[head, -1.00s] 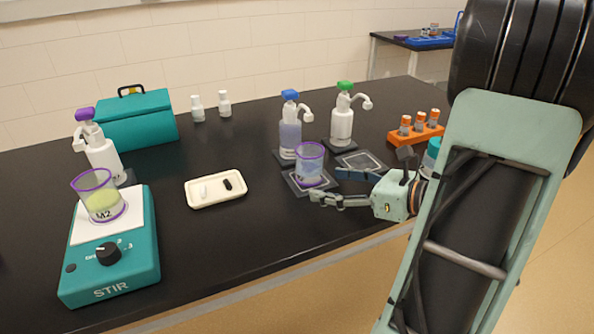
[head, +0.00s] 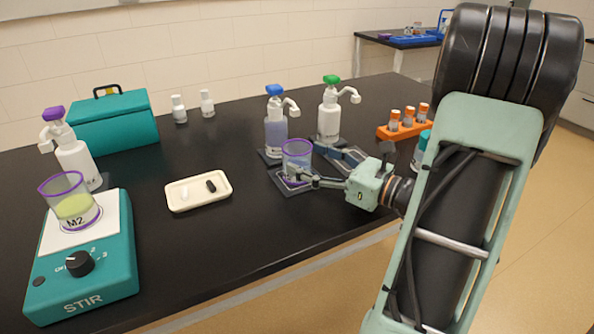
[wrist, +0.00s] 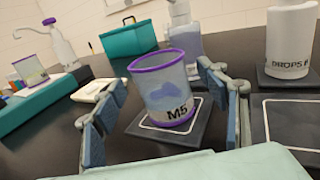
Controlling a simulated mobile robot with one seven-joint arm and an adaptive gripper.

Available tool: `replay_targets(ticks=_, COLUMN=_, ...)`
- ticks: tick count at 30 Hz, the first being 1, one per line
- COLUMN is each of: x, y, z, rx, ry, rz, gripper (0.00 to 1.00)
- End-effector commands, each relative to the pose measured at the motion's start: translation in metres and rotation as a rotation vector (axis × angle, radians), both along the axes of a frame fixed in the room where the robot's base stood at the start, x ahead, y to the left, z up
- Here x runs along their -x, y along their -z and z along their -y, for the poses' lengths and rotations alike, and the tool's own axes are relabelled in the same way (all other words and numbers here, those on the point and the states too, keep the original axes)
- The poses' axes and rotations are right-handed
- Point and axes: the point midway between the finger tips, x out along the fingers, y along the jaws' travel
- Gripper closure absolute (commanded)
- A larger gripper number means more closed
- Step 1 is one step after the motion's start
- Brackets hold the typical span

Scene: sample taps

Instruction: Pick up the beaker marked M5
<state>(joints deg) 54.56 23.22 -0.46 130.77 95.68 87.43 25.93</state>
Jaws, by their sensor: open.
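The beaker marked M5 (wrist: 162,88) is clear with purple rims and holds a little bluish liquid. It stands upright on a dark square pad with a white outline (wrist: 150,131). In the head view the beaker (head: 297,156) is in front of the blue-topped pump bottle. My gripper (head: 312,168) is open, with its fingers level with the beaker. In the wrist view the open gripper (wrist: 155,103) has one finger to the left of the beaker and one to the right. I see gaps beside the beaker, and no grip on it.
A blue-topped pump bottle (head: 276,132) stands close behind the beaker, and a green-topped one (head: 329,115) to its right. A cream tray (head: 176,206) lies left. A teal stirrer (head: 118,262) carries beaker M2 (head: 76,207). An orange rack (head: 388,134) stands right.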

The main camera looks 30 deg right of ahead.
Motion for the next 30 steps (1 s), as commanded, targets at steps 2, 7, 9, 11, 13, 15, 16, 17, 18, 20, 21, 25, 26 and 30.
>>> replay_targets(ticks=2, x=-0.012, y=0.002, z=-0.007, rx=0.002, ry=-0.004, rz=0.002, gripper=0.33)
replay_targets(ticks=7, x=-0.029, y=0.001, z=-0.015, rx=0.002, ry=-0.001, rz=0.001, gripper=0.33)
replay_targets(ticks=9, x=-0.031, y=0.0, z=-0.016, rx=0.0, ry=-0.001, rz=0.001, gripper=0.33)
replay_targets(ticks=11, x=-0.032, y=0.0, z=-0.016, rx=0.0, ry=0.0, rz=0.001, gripper=0.33)
replay_targets(ticks=13, x=-0.031, y=0.0, z=-0.016, rx=0.0, ry=0.0, rz=0.001, gripper=0.33)
replay_targets(ticks=15, x=-0.031, y=0.0, z=-0.016, rx=0.001, ry=0.0, rz=0.0, gripper=0.34)
replay_targets(ticks=16, x=-0.031, y=0.0, z=-0.016, rx=0.001, ry=0.0, rz=0.0, gripper=0.37)
replay_targets(ticks=17, x=-0.031, y=0.0, z=-0.016, rx=0.001, ry=0.0, rz=0.0, gripper=0.41)
replay_targets(ticks=18, x=-0.031, y=0.0, z=-0.016, rx=0.001, ry=0.0, rz=0.0, gripper=0.45)
replay_targets(ticks=20, x=-0.031, y=0.0, z=-0.016, rx=0.001, ry=0.0, rz=0.0, gripper=0.52)
replay_targets(ticks=21, x=-0.031, y=0.0, z=-0.016, rx=0.001, ry=0.0, rz=0.0, gripper=0.56)
replay_targets(ticks=25, x=-0.031, y=0.0, z=-0.016, rx=0.001, ry=0.0, rz=0.0, gripper=0.7)
replay_targets(ticks=26, x=-0.031, y=0.0, z=-0.016, rx=0.001, ry=0.0, rz=0.0, gripper=0.74)
replay_targets(ticks=30, x=-0.031, y=0.0, z=-0.016, rx=0.0, ry=0.0, rz=0.001, gripper=0.86)
